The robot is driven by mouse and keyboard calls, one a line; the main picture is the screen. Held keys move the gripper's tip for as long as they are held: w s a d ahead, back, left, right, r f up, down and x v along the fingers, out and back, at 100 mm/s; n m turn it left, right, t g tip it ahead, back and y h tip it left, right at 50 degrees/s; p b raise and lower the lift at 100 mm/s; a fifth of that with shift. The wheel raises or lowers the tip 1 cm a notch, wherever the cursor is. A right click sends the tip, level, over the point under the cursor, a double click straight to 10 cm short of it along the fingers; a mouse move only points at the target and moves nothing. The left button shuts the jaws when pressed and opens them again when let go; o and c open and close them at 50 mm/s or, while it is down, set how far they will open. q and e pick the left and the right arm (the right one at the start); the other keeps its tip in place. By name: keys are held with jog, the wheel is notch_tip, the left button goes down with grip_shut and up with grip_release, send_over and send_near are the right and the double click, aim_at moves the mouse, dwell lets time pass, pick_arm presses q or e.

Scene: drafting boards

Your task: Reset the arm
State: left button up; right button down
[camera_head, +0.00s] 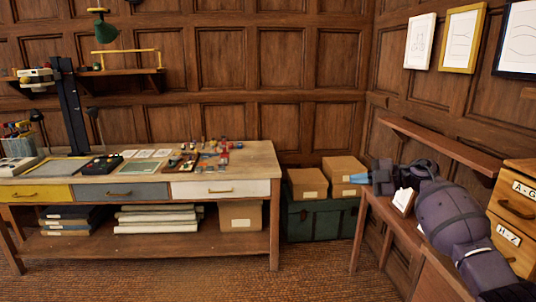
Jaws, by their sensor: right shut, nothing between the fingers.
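My right arm, purple and grey, comes in from the lower right and reaches over a narrow wooden side table (363,219). Its gripper (359,178) points left, with light blue fingertips together and nothing held between them. The gripper is above the table's far end, in front of the stacked cardboard boxes as seen from here. I cannot tell how high it is above the tabletop. My left arm and gripper are not in view.
A wall shelf (440,143) and a labelled drawer cabinet (513,205) flank the arm. Cardboard boxes (308,183) sit on a green trunk (305,220). A cluttered workbench (258,160) stands left; the floor between is clear.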

jog(key=w+d+r+m+t+h, duration=0.25)
jog(key=d+r+m+t, duration=0.2)
jog(key=t, duration=0.25)
jog(key=w+d+r+m+t+h, duration=0.1)
jog(key=w+d+r+m+t, duration=0.25)
jog(key=r+m+t, duration=0.35)
jog(key=w+d+f+m+g+h, duration=0.2)
jog(key=w+d+f+m+h, duration=0.2)
jog(key=d+f+m+h, duration=0.65)
jog(key=s+a+f+g, duration=0.2)
jog(key=s+a+f, duration=0.2)
jog(key=s+f, duration=0.9)
jog(key=s+a+f+g, duration=0.2)
jog(key=s+a+f, duration=0.2)
jog(key=s+f, duration=0.85)
jog(key=s+a+f+g, duration=0.1)
jog(key=s+f, duration=0.3)
jog(key=s, duration=0.6)
jog(key=s+a+f+m+g, duration=0.1)
jog(key=s+a+f, duration=0.3)
jog(key=s, duration=0.6)
jog(key=s+a+f+m, duration=0.1)
jog(key=s+f, duration=0.3)
jog(key=s, duration=0.6)
jog(key=shift+s+a+f+g, duration=0.25)
jog(key=shift+a+f+g, duration=0.15)
jog(key=shift+a, duration=0.35)
